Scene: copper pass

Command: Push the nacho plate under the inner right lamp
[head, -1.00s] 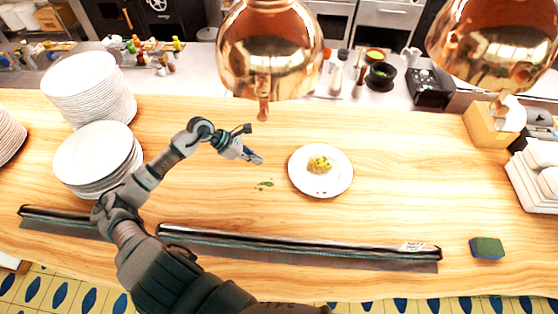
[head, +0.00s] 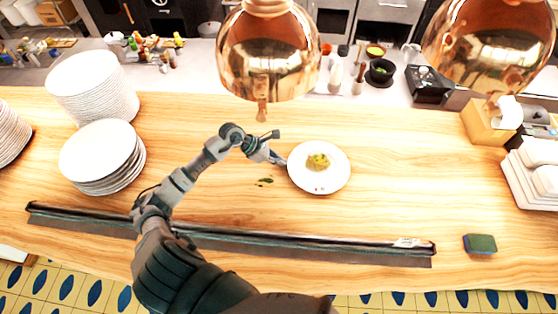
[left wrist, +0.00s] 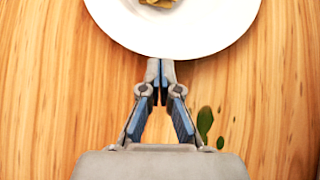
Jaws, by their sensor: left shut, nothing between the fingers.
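The nacho plate (head: 319,180) is a white round plate with a small heap of food (head: 317,161) in its middle. It lies on the wooden counter, right of my left gripper (head: 281,160). In the left wrist view the plate (left wrist: 180,42) fills the top. My left gripper (left wrist: 160,64) is shut and empty there, its fingertips at the plate's near rim, seemingly touching it. Two copper lamps hang above the counter: one at the centre (head: 268,60) and one at the right (head: 490,45). My right gripper is out of view.
Green leaf bits (head: 265,181) lie on the counter beside the gripper. Plate stacks (head: 102,155) stand at the left. A dark rail (head: 300,241) runs along the front, with a green sponge (head: 480,243) near its right end. The counter right of the plate is clear.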

